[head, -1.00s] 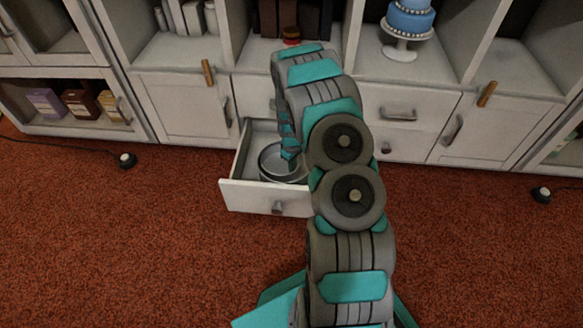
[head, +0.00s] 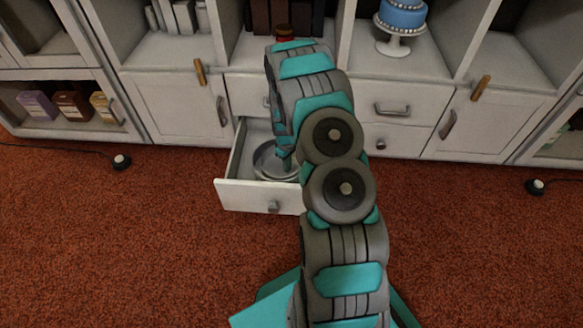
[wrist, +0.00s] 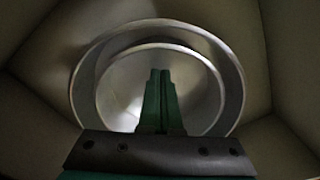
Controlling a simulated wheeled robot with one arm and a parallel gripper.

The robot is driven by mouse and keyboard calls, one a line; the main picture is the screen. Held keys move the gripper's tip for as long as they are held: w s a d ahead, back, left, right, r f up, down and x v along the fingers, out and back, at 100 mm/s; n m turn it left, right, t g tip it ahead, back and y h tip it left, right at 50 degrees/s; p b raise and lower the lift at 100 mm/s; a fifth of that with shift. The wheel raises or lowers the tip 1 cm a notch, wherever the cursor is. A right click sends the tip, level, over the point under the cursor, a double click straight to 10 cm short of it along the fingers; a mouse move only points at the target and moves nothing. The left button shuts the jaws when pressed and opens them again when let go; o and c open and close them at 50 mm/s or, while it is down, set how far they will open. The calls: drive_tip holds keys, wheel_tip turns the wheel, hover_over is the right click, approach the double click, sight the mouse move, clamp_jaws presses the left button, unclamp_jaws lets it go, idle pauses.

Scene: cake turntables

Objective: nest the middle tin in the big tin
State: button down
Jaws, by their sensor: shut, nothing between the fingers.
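In the wrist view a big round grey metal tin (wrist: 81,88) lies below my gripper. A smaller round tin (wrist: 207,92), which looks like the middle tin, sits inside its rim, closer to the near side of the picture. My gripper (wrist: 160,73) is shut and empty, its green fingers together over the inside of the smaller tin. I cannot tell whether the fingertips touch it. In the head view the tins (head: 259,165) show in the open drawer, partly hidden by my arm; my gripper (head: 284,162) points down there.
The pulled-out white drawer (head: 243,196) has walls close around the tins. A blue cake (head: 403,14) on a white stand (head: 397,44) is on the shelf at upper right. The red carpet (head: 120,240) in front of the cabinet is mostly clear.

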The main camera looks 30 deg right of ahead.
drive_tip(key=shift+w+a+r, duration=0.2)
drive_tip(key=shift+w+a, duration=0.05)
drive_tip(key=shift+w, duration=0.45)
wheel_tip(320, 180, up, 10)
drive_tip(key=shift+p, duration=0.3)
drive_tip(key=s+a+r+m+p, duration=0.1)
drive_tip(key=s+a+r, duration=0.3)
drive_tip(key=r, duration=0.4)
drive_tip(key=s+a+r+p, duration=0.25)
drive_tip(key=s+r, duration=0.25)
drive_tip(key=r, duration=0.3)
drive_tip(key=s+a+r+m, duration=0.1)
drive_tip(key=s+a+r, duration=0.3)
drive_tip(key=r, duration=0.4)
drive_tip(key=s+a+r+p, duration=0.1)
drive_tip(key=s+r, duration=0.3)
drive_tip(key=s, duration=0.4)
drive_tip(key=s+a+r+m+g+p, duration=0.1)
drive_tip(key=s+a+r, duration=0.3)
drive_tip(key=s, duration=0.4)
drive_tip(key=s+a+r+m+p, duration=0.1)
drive_tip(key=s+a+r+p, duration=0.1)
drive_tip(key=s+r, duration=0.3)
drive_tip(key=s, duration=0.4)
drive_tip(key=shift+a+r+g, duration=0.15)
drive_tip(key=shift+a+g, duration=0.05)
drive_tip(key=shift+g, duration=0.2)
drive_tip(key=shift+a, duration=0.1)
